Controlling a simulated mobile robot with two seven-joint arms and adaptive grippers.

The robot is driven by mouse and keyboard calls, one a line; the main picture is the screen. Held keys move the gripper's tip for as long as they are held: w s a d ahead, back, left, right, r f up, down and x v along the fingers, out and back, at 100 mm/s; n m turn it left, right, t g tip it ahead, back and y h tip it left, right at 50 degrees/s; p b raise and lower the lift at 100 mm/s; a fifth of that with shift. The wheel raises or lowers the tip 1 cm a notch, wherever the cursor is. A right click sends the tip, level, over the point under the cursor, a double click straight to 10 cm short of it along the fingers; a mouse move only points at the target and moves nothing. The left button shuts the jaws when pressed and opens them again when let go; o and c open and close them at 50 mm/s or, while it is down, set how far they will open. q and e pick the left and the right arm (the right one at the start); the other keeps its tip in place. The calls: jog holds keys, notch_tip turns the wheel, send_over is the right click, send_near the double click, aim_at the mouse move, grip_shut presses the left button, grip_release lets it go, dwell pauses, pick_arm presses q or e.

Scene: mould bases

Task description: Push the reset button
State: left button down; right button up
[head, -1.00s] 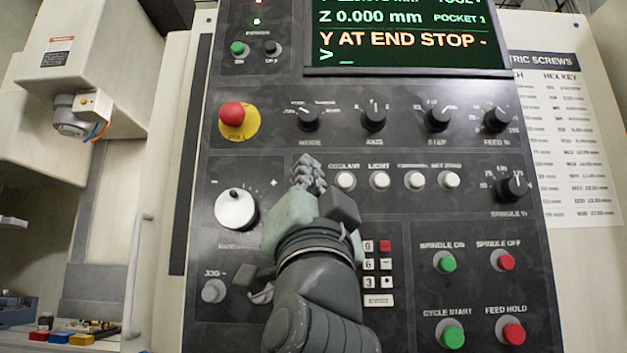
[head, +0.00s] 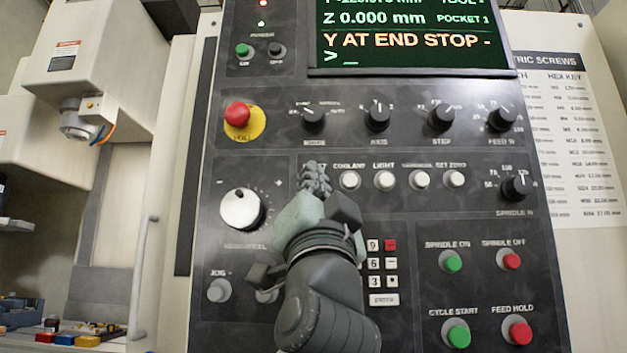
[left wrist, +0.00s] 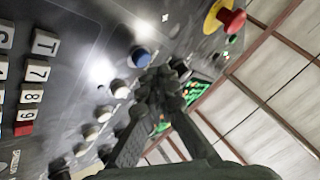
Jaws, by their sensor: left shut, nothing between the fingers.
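The black control panel (head: 408,233) stands upright in front of me. My left gripper (head: 315,178) is shut and empty, its fingertips at the left end of the row of small round buttons. In the head view it hides the button left of the white coolant button (head: 350,180); only the end of a label shows above the fingertips. In the left wrist view a blue button (left wrist: 142,57) is close beside the shut fingertips (left wrist: 160,84). Its own label is not readable there. I cannot tell whether the fingertips touch it. My right gripper is not in view.
A red emergency stop (head: 238,114) on a yellow disc is up and left of the gripper. The handwheel (head: 241,209) is to its left, the keypad (head: 380,264) to its lower right. The screen (head: 415,35) reads "Y AT END STOP".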

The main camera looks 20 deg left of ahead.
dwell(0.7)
pick_arm(q)
jog(key=shift+w, duration=0.15)
jog(key=shift+w+a, duration=0.1)
jog(key=shift+w, duration=0.2)
jog(key=shift+w+a+b, duration=0.15)
jog(key=shift+w+b, duration=0.25)
dwell(0.6)
jog(key=shift+s, duration=0.15)
jog(key=shift+s+d, duration=0.25)
jog(key=shift+s, duration=0.4)
